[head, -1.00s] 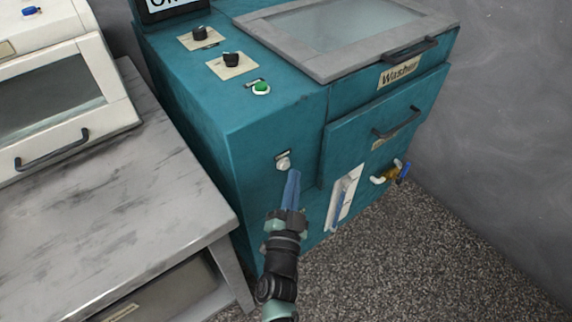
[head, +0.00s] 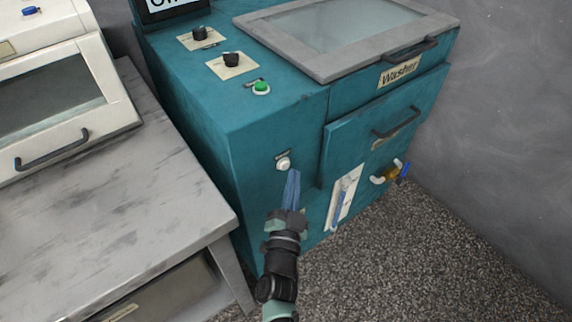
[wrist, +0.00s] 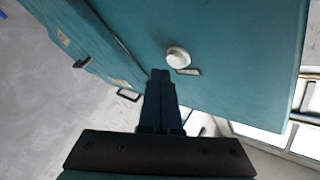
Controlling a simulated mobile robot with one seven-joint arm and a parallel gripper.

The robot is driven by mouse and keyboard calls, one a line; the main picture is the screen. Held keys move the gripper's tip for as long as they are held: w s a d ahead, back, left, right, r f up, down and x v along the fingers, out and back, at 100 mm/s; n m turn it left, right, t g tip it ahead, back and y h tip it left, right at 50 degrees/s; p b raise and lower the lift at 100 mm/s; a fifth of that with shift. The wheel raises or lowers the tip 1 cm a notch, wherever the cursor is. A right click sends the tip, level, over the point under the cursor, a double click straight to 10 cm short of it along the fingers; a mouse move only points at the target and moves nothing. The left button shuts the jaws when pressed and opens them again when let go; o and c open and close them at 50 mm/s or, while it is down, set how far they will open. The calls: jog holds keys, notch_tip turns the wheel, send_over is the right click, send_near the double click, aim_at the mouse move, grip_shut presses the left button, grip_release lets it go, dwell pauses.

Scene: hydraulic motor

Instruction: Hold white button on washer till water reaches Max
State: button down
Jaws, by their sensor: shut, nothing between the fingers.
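The teal washer (head: 250,150) stands in the middle of the head view. Its round white button (head: 283,164) is on the front panel, under a small label. The button also shows in the wrist view (wrist: 178,57), just beyond and right of my fingertips. My gripper (head: 292,172) is shut and empty, its fingertips just below the button in the head view. The wrist view shows the shut fingers (wrist: 160,74) pointing at the panel; I cannot tell if they touch it. A white level gauge (head: 343,197) with a blue strip is on the washer's lower front; its Max mark is too small to read.
A grey metal table (head: 90,225) with a white machine (head: 60,95) stands at the left. A green button (head: 261,88) and two black knobs are on the washer's top. A valve with a blue handle (head: 404,170) sticks out at right. Open floor lies in front.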

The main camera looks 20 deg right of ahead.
jog(key=shift+w, duration=0.1)
dwell(0.4)
jog(key=shift+w+a, duration=0.15)
jog(key=shift+w, duration=0.15)
jog(key=shift+w+a, duration=0.15)
jog(key=shift+w, duration=0.2)
dwell(0.6)
jog(key=shift+s, duration=0.1)
dwell(0.3)
jog(key=shift+s+d, duration=0.25)
jog(key=shift+s, duration=0.4)
jog(key=s, duration=0.1)
jog(key=s+d, duration=0.1)
jog(key=s, duration=0.2)
jog(key=shift+s+d+b, duration=0.3)
jog(key=shift+s+d, duration=0.05)
jog(key=shift+d, duration=0.05)
dwell(0.3)
